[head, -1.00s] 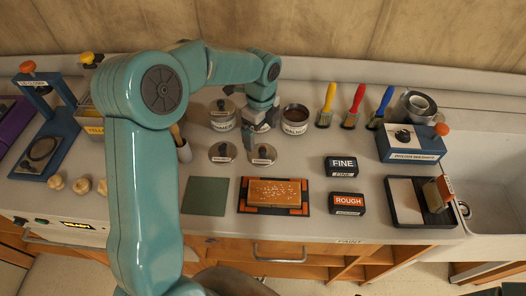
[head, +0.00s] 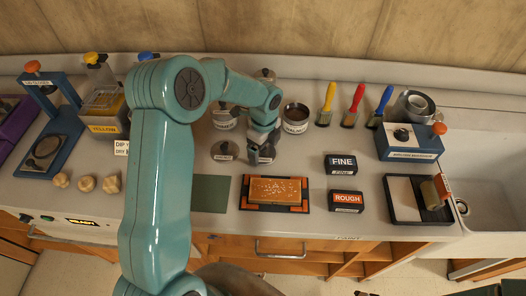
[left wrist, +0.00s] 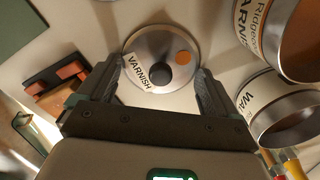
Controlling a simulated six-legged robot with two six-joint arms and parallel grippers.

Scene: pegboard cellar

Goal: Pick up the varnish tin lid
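The varnish tin lid (left wrist: 147,46) is a round silver disc with a dark centre knob, an orange dot and a VARNISH label. In the left wrist view it lies just beyond and between the fingertips of my left gripper (left wrist: 160,88). The fingers are open, apart, with nothing held. In the head view my left gripper (head: 262,157) is low over the worktop and mostly hides this lid. Another lid (head: 224,150) lies just left of it.
An open tin (head: 295,117) stands behind the gripper; it also shows in the wrist view (left wrist: 258,103), beside an open VARNISH tin (left wrist: 250,40). A framed orange board (head: 274,190) lies in front. FINE (head: 340,165) and ROUGH (head: 346,201) blocks are to the right.

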